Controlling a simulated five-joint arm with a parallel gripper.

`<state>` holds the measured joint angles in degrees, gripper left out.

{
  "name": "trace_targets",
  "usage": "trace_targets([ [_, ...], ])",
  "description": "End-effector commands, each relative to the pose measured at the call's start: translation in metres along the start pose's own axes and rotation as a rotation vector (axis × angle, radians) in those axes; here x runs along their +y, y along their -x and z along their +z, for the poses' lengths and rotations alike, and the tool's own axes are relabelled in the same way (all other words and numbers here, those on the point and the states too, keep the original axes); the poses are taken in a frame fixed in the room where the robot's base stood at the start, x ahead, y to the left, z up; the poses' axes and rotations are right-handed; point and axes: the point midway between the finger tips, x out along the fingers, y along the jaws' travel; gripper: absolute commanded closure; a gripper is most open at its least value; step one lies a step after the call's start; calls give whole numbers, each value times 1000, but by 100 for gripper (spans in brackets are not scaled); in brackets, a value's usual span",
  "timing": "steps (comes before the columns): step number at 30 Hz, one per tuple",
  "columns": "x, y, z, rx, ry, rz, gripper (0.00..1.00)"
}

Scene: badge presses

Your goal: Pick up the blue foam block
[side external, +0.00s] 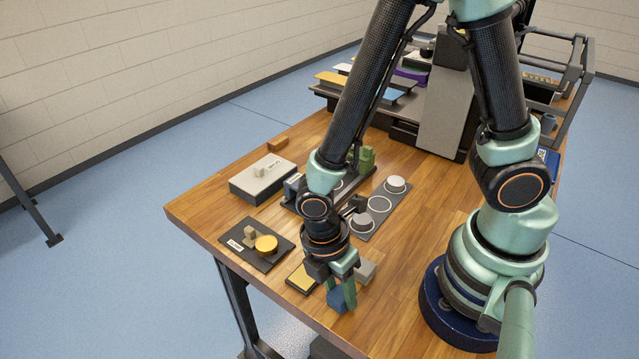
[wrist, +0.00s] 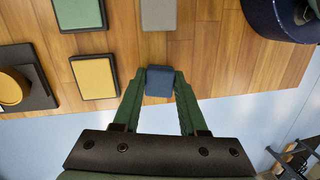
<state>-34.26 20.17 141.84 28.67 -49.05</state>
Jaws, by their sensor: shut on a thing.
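The blue foam block (side external: 337,299) is between the green fingers of my gripper (side external: 343,296) near the table's front edge. In the wrist view the block (wrist: 160,81) is a small dark blue block with a finger touching it on each side. My gripper (wrist: 160,88) is shut on it. The side view does not clearly show whether the block is resting on the wood or lifted. In the wrist view the block overlaps the table's edge.
A yellow pad (wrist: 95,77) and a grey block (wrist: 158,14) lie close by, with a green pad (wrist: 79,14) beyond. A dark plate with a yellow disc (side external: 266,244) lies to the left. Bare wood (side external: 395,290) shows right of the gripper, before my base.

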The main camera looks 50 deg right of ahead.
Motion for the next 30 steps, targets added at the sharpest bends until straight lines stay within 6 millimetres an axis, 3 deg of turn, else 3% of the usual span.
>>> trace_targets([
  [11, 0, 4, 0, 0, 0, 1, 100],
  [17, -1, 19, 1, 3, 0, 4, 100],
  [23, -6, 52, 5, 6, 0, 7, 100],
  [30, -13, 104, 11, 7, 0, 8, 100],
])
